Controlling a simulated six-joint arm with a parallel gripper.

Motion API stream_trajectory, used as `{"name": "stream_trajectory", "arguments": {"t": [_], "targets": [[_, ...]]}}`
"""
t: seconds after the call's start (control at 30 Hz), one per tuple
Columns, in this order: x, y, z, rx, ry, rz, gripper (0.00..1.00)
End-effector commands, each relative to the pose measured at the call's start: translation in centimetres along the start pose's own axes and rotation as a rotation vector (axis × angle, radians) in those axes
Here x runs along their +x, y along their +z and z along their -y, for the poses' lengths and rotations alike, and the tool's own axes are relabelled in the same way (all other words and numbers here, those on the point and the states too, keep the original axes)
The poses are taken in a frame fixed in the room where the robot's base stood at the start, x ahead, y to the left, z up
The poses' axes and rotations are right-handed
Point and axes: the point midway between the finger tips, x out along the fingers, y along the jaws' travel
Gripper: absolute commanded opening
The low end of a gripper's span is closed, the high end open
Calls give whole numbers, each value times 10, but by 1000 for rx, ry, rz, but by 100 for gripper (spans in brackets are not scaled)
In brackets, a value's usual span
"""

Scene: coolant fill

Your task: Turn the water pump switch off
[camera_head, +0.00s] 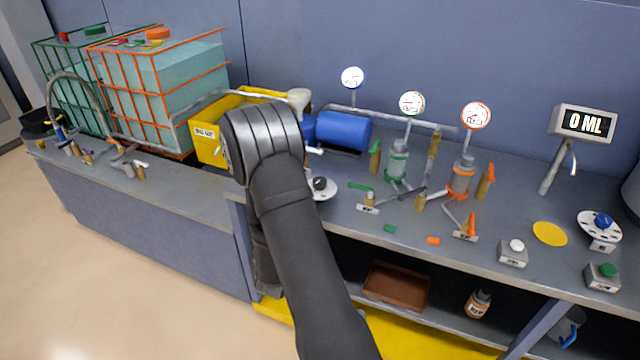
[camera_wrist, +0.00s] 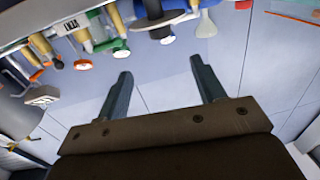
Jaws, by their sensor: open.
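A round white dial with a dark knob (camera_head: 320,187) sits on the bench in front of the blue cylinder (camera_head: 343,131), partly hidden by my arm. Another white dial with a blue knob (camera_head: 601,222) stands at the far right of the bench. The labels are too small to read, so I cannot tell which is the water pump switch. My gripper (camera_wrist: 160,67) is open and empty in the wrist view, its two fingers apart in front of the blue wall panels. In the head view my arm hides the fingers. No knob is between them.
Gauges (camera_head: 412,103), valves and pipes crowd the middle bench. A "0 ML" display (camera_head: 584,123) stands at the right, with push buttons (camera_head: 513,252) near the front edge.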

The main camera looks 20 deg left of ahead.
Motion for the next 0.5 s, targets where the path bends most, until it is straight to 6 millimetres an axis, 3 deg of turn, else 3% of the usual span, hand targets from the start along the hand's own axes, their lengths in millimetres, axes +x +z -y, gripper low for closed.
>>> {"name": "stream_trajectory", "arguments": {"t": [0.23,0.5], "targets": [[14,1,2,5,23,4,63],[70,1,1,5,21,3,63]]}}
